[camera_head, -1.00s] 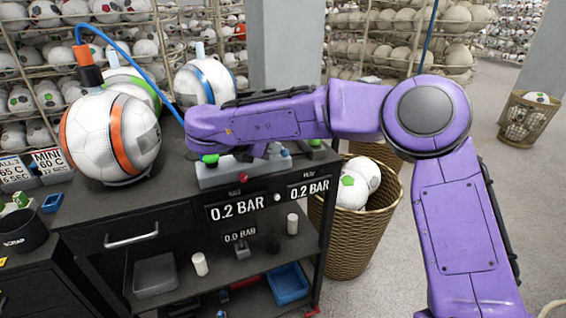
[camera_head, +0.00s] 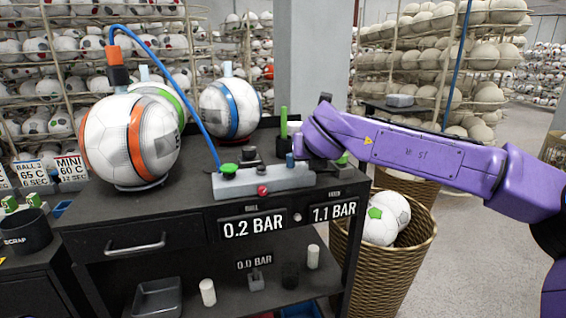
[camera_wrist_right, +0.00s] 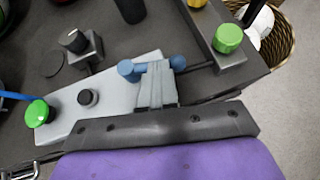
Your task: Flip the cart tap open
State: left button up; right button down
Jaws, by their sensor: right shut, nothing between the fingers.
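The grey valve block (camera_head: 262,181) sits on the dark cart top, with a green button at its left. It also shows in the wrist view (camera_wrist_right: 75,115). The blue tap handle (camera_wrist_right: 130,70) lies across its right part in the wrist view; a small blue piece of it (camera_head: 290,160) shows in the head view. My right gripper (camera_wrist_right: 155,88) is shut and empty, its fingers right beside the blue handle; I cannot tell whether they touch. In the head view my purple wrist hides the fingers. My left gripper is not in view.
A ball with orange bands (camera_head: 130,140) and a blue-banded ball (camera_head: 230,108) stand at the left and back of the cart. A blue hose (camera_head: 185,90) arches to the block. Displays read 0.2 BAR (camera_head: 253,227) and 1.1 BAR (camera_head: 334,212). A ball basket (camera_head: 400,255) stands right.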

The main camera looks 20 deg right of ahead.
jog(key=shift+a, duration=0.2)
jog(key=shift+w+a, duration=0.4)
jog(key=shift+a, duration=0.1)
jog(key=shift+p, duration=0.3)
jog(key=shift+s+a+r, duration=0.2)
jog(key=shift+r, duration=0.1)
jog(key=d+v, duration=0.2)
jog(key=v, duration=1.1)
jog(key=shift+s+b, duration=0.4)
jog(key=shift+a, duration=0.1)
